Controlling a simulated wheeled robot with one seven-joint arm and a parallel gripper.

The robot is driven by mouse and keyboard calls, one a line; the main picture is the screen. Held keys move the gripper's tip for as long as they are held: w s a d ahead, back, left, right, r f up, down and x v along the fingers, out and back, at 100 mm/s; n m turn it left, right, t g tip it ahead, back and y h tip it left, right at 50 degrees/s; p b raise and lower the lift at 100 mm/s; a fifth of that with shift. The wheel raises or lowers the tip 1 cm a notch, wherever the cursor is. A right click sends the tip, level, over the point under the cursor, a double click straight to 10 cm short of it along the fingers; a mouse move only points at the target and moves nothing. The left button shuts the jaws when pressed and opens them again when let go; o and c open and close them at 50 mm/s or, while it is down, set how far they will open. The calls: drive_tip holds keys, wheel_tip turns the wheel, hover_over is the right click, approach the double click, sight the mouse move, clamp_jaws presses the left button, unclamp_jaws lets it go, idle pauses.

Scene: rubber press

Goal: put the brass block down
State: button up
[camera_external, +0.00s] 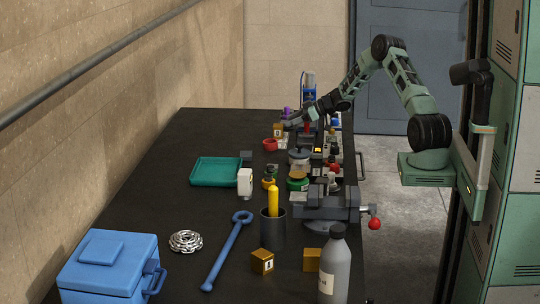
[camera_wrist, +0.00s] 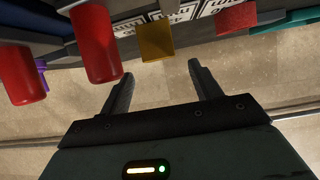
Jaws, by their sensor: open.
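My gripper (camera_wrist: 160,78) is open in the wrist view, with nothing between its two dark fingers. A brass-coloured block (camera_wrist: 155,40) shows just beyond the fingertips, apart from them. In the external view my gripper (camera_external: 296,120) is at the far end of the dark bench, small and partly hidden among other items. A small brass block (camera_external: 278,130) with a pale label is close beside it. Two more brass blocks stand near the front of the bench, one labelled (camera_external: 262,262) and one partly behind the grey bottle (camera_external: 312,259). I cannot tell whether the wrist view's block is the far one.
Red cylinders (camera_wrist: 95,42) hang close to the left finger in the wrist view. A vise (camera_external: 325,205), jars and a red bowl (camera_external: 270,144) crowd the bench's right side. A teal tray (camera_external: 215,171) lies left. The back left bench surface is clear.

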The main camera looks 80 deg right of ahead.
drive_tip(key=v, duration=0.8)
drive_tip(key=shift+s+b, duration=0.25)
drive_tip(key=shift+b, duration=0.05)
drive_tip(key=w+a+r+n+g, duration=0.1)
drive_tip(key=w+a+r, duration=0.2)
drive_tip(key=w+a, duration=0.7)
drive_tip(key=w+a+r+g, duration=0.15)
drive_tip(key=w+a, duration=0.45)
drive_tip(key=a, duration=0.7)
drive_tip(key=s+a+n+g, duration=0.1)
drive_tip(key=a, duration=1.4)
drive_tip(key=s+a+n+g+y, duration=0.1)
drive_tip(key=s+a+g, duration=0.1)
drive_tip(key=s+a, duration=0.55)
drive_tip(key=s+a+n+g, duration=0.15)
drive_tip(key=s+a, duration=0.25)
drive_tip(key=a, duration=0.7)
drive_tip(key=s+a+n+g, duration=0.1)
drive_tip(key=s+a+g, duration=0.2)
drive_tip(key=s, duration=0.9)
drive_tip(key=s+a+f+n+g, duration=0.1)
drive_tip(key=s+a, duration=0.5)
drive_tip(key=s, duration=0.7)
drive_tip(key=shift+s+a+n+g, duration=0.15)
drive_tip(key=shift+a+n+g, duration=0.2)
drive_tip(key=shift+n+g, duration=0.45)
